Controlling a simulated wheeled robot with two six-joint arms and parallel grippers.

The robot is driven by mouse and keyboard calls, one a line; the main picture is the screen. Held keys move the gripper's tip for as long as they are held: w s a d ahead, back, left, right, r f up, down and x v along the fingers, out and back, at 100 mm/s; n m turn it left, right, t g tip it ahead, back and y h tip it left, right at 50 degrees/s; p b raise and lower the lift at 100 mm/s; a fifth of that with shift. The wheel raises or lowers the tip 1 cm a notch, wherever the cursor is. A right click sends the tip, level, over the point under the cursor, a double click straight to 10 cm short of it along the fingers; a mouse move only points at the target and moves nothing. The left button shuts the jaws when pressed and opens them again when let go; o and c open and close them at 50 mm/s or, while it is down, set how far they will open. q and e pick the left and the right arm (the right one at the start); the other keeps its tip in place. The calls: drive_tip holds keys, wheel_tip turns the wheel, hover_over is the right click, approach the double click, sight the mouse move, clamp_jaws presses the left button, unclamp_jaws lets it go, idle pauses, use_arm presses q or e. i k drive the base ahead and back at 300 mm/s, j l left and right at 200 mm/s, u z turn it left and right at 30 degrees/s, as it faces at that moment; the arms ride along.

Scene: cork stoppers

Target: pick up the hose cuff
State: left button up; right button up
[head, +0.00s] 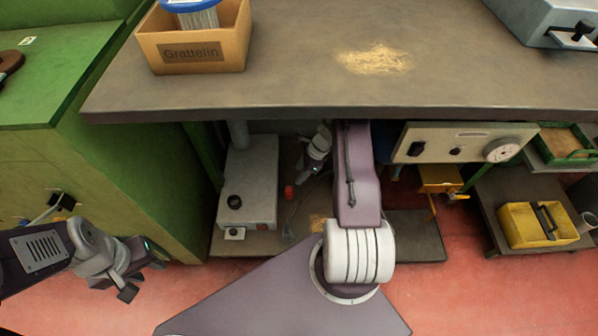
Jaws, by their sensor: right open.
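I cannot single out the hose cuff with certainty. A small red piece (288,191) lies on the low shelf under the bench, right of a grey box. A thin, pale hose-like line (301,203) curves near it, with a pale end (288,236) near the shelf's front. My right gripper (312,163) is under the bench, above and right of the red piece, apart from it and open. My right arm hides part of the shelf. My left gripper (143,279) is at the lower left, in front of the green cabinet; its jaw gap is unclear.
The bench top (290,85) overhangs the low shelf (415,232). The grey box (248,180) with a black knob stands left on it. A panel with a dial (465,143) hangs right of my arm. A yellow tool box (520,232) stands far right. Red floor is clear.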

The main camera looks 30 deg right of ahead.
sight(288, 238)
drive_tip(key=k, duration=1)
